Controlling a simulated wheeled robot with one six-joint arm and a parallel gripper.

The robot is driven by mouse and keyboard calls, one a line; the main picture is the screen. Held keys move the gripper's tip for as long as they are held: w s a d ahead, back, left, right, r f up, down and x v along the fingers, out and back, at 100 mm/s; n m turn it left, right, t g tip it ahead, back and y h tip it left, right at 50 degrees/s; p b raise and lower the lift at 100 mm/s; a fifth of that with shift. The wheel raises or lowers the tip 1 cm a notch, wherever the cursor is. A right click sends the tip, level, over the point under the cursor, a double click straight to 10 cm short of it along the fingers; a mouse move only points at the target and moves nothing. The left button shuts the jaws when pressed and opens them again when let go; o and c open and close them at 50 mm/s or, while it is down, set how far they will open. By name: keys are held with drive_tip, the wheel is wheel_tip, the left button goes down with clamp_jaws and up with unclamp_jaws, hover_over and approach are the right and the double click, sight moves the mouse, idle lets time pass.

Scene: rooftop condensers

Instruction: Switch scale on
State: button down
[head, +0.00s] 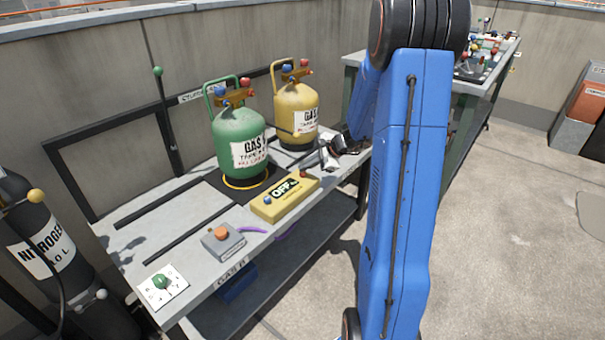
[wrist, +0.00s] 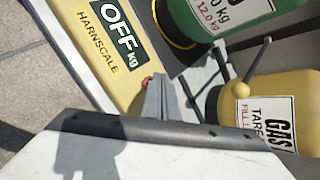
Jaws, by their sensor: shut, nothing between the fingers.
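The yellow scale unit (head: 285,197) lies on the grey bench, its display reading OFF. It has a blue knob (head: 267,199) at its left end and a red knob (head: 303,174) at its right end. In the wrist view, the scale (wrist: 88,38) shows "OFF kg" and "HARNSCALE". My gripper (head: 326,162) is shut and empty just beyond the scale's right end. In the wrist view, my gripper's fingers (wrist: 160,92) are close beside the red knob (wrist: 147,80) and partly hide it; I cannot tell whether they touch.
A yellow gas cylinder (head: 296,110) stands close to my gripper. A grey box with an orange button (head: 223,240) and a green-knobbed white plate (head: 162,285) are at the bench's near left.

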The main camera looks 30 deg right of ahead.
drive_tip(key=shift+f, duration=0.4)
idle(0.4)
drive_tip(key=shift+r, duration=1)
wheel_tip(320, 180, up, 5)
idle(0.8)
idle(0.7)
